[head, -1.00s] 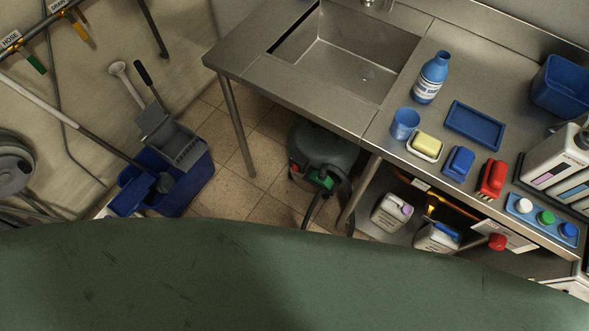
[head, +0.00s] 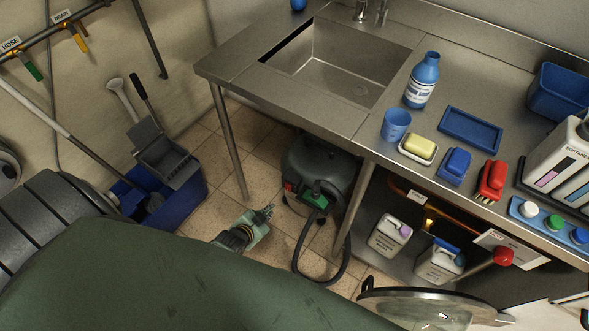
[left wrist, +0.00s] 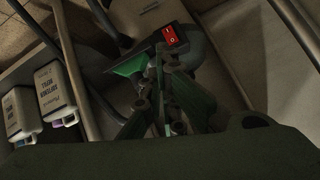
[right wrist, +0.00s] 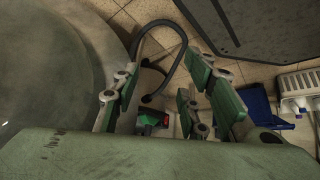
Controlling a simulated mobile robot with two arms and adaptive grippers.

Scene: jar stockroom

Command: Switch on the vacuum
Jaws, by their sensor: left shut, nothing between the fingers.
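The vacuum (head: 318,160) is a dark grey-green canister on the tiled floor under the steel table, with a black hose looping in front. A red patch shows on its left side in the head view. In the left wrist view its red rocker switch (left wrist: 171,35), marked I and O, sits beside a green part (left wrist: 130,66). My left gripper (head: 268,211) is shut and empty, just left of the vacuum; its fingertips (left wrist: 163,62) appear close below the switch, contact unclear. My right gripper (right wrist: 160,75) is open and empty, with the vacuum's hose (right wrist: 182,35) beyond it.
The table leg (head: 353,205) stands right of the vacuum. White jugs (head: 390,233) stand on the lower shelf. A blue mop bucket (head: 180,205) stands left. A round metal-rimmed lid or door (head: 435,293) is at front right. Some tiled floor is clear around my left gripper.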

